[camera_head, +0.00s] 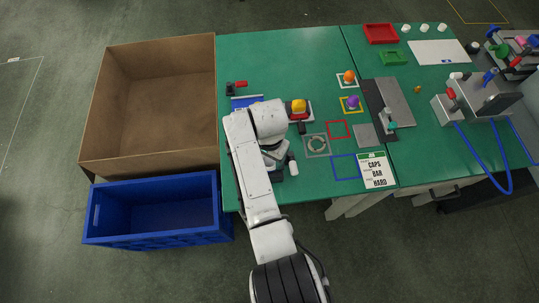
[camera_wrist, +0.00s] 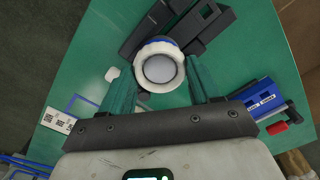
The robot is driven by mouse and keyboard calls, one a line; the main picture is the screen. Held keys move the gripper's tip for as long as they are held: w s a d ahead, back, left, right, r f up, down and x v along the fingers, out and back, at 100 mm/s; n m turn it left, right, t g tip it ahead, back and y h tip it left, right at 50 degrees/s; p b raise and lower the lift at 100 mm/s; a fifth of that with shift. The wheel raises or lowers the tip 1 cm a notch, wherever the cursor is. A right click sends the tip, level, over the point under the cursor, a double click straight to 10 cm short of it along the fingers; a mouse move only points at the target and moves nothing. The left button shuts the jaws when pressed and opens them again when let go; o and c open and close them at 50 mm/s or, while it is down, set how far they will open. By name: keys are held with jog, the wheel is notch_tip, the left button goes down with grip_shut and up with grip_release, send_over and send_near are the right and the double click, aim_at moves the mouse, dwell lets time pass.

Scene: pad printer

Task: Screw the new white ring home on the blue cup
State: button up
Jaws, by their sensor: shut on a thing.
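In the wrist view, the white ring (camera_wrist: 140,69) sits between the two teal fingers of my gripper (camera_wrist: 163,64), with a round grey face inside it. My gripper is shut on this ring. A little blue of the cup (camera_wrist: 167,41) shows at the ring's far edge. Most of the cup is hidden below the ring, so I cannot tell how far down the ring sits. Dark grey fixture blocks (camera_wrist: 207,24) stand around the cup. In the head view my arm hides the ring and the cup.
A blue unit (camera_wrist: 255,87) with a red-handled clamp (camera_wrist: 277,127) lies to the right. In the head view, a yellow-topped piece (camera_head: 299,105) stands close to my arm. A purple cap (camera_head: 353,102) and an orange cap (camera_head: 349,76) stand further right. The red square (camera_head: 338,129) is empty.

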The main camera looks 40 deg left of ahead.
jog(key=m, duration=0.2)
jog(key=shift+m, duration=0.3)
jog(key=o, duration=1.5)
jog(key=shift+c, duration=0.2)
notch_tip(320, 180, up, 11)
jog(key=b, duration=0.1)
jog(key=shift+f, duration=0.1)
